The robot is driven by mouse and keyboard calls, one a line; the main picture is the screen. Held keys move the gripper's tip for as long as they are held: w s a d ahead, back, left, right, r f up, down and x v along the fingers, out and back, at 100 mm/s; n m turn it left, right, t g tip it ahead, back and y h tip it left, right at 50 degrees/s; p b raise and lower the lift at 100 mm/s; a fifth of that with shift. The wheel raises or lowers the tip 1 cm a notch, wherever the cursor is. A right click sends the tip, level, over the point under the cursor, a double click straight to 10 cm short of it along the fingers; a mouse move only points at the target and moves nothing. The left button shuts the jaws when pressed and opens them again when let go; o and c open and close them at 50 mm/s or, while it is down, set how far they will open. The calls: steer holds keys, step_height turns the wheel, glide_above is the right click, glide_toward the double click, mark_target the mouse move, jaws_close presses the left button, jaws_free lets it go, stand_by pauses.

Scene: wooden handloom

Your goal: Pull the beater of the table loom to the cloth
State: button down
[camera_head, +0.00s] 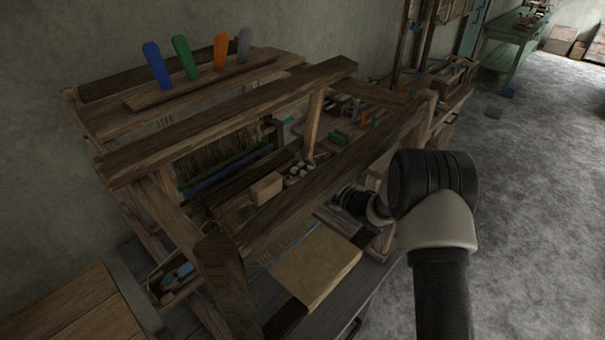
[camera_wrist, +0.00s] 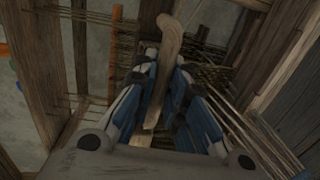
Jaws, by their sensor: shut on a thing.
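The wooden table loom (camera_head: 230,120) stands against the wall, with blue, green, orange and grey levers on top. My arm reaches in low from the right, and its end is hidden behind the loom's front beam in the head view. In the wrist view my gripper (camera_wrist: 165,68) has its blue-and-dark fingers closed around a narrow wooden piece with a rounded, curved top (camera_wrist: 169,35). This piece looks like part of the beater, but its full length is hidden. Thin warp threads (camera_wrist: 228,110) run close beside the fingers. The cloth edge cannot be made out.
Thick loom beams and posts (camera_head: 225,285) closely surround my arm. A tan board (camera_head: 315,265) lies on the dark bench in front. A tray of small tools (camera_head: 178,282) is at lower left. Open concrete floor (camera_head: 530,190) lies to the right.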

steer(key=s+d+r+g+h+p, duration=0.2)
steer(key=s+d+g+h+p, duration=0.1)
steer(key=s+d+p, duration=0.4)
steer(key=shift+d+r+h+p, duration=0.4)
steer(key=shift+d+h, duration=0.1)
steer(key=shift+d, duration=0.6)
steer(key=c, duration=2)
jaws_free()
steer(key=shift+o, duration=0.5)
steer(key=shift+s+d+r, duration=0.2)
steer(key=shift+s+d, duration=0.05)
steer(key=shift+d, duration=0.1)
steer(key=v, duration=1.1)
steer(key=shift+r, duration=0.2)
steer(key=shift+d, duration=0.15)
